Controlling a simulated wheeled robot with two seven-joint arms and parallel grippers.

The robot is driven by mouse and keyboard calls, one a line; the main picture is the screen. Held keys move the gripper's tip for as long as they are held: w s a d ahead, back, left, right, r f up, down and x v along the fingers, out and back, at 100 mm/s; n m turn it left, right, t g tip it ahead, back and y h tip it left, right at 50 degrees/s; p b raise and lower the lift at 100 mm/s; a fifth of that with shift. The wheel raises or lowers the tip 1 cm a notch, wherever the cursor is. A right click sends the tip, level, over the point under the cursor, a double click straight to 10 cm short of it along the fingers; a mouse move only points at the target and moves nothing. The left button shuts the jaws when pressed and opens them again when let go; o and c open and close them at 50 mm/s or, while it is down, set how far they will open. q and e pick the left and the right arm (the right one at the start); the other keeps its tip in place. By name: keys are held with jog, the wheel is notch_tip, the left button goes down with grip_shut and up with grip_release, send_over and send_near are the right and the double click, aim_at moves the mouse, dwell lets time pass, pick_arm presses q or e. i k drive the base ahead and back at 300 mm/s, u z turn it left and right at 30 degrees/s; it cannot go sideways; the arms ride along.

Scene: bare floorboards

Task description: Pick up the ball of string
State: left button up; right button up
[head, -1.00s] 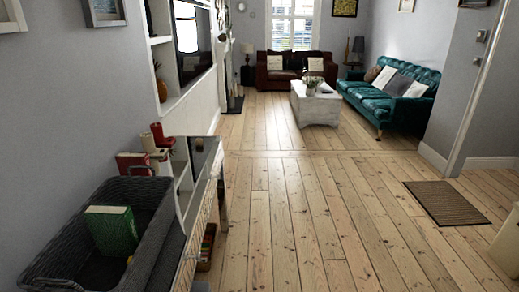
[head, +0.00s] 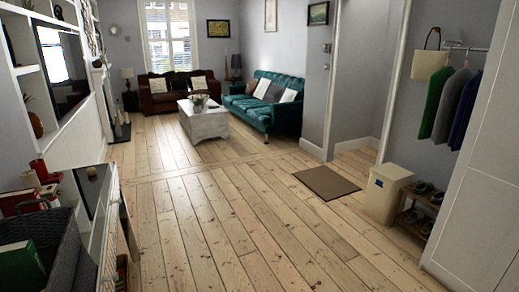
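I cannot make out a ball of string in the head view. A dark woven basket (head: 66,228) stands at the lower left with a green book (head: 20,266) in it. Beside it is a low shelf unit (head: 110,235) with a dark top, and red and pale cylinders (head: 40,172) stand behind the basket; I cannot tell what they are. Neither of my grippers is in view.
Bare floorboards (head: 215,225) run clear through the middle. A brown mat (head: 326,182), a cream box (head: 386,193) and a shoe rack (head: 416,214) are at the right, with clothes hanging above. A white table (head: 204,121) and sofas (head: 268,104) stand farther back.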

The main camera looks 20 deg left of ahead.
aim_at(91, 171)
jog(key=u, duration=0.4)
jog(key=i, duration=2.2)
jog(key=u, duration=0.9)
jog(key=i, duration=1.8)
jog(key=u, duration=2.15)
jog(key=i, duration=0.85)
jog(key=u, duration=0.8)
